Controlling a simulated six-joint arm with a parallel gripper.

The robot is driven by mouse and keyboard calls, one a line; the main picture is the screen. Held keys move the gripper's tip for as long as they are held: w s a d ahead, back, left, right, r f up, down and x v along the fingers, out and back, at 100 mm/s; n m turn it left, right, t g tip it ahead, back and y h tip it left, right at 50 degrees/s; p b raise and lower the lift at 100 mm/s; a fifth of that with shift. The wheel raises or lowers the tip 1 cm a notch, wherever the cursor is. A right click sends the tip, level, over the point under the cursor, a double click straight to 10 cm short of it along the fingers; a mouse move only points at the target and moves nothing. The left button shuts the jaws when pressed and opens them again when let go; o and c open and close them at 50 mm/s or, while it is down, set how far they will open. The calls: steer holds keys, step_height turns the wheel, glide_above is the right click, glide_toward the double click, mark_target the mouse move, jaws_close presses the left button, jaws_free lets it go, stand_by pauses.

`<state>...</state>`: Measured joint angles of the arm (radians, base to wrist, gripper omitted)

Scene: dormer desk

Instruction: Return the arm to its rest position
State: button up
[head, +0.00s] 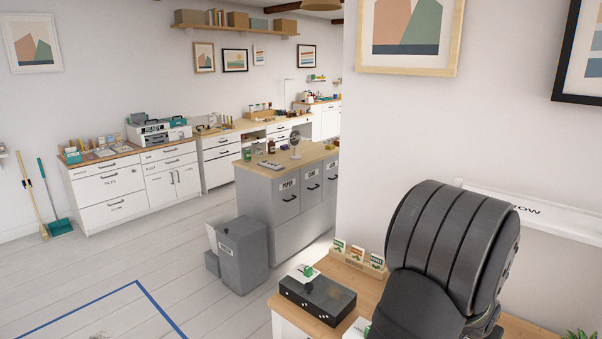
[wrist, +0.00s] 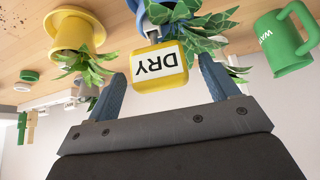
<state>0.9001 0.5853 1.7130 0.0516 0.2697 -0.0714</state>
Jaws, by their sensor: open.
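My gripper (wrist: 165,72) shows in the wrist view, its two blue fingers spread apart. A yellow tag reading DRY (wrist: 160,64), upside down in the picture, shows between and beyond the fingers. I see a gap on each side of it, so nothing is gripped. The tag stands by a leafy plant (wrist: 205,30). In the head view the dark links of my arm fill the lower right over the desk; my gripper is hidden there.
The wrist view shows a yellow pot (wrist: 72,32) at left and a green watering can (wrist: 283,42) at right, close around the gripper. In the head view, a black box (head: 317,300) and a card rack (head: 357,260) sit on the wooden desk beside my arm.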

steer(key=shift+x, duration=1.25)
steer(key=shift+r, duration=0.15)
steer(key=v, duration=1.7)
steer(key=x, duration=1.7)
step_height(320, 180, up, 3)
steer(key=shift+f, duration=0.25)
steer(key=shift+r, duration=0.6)
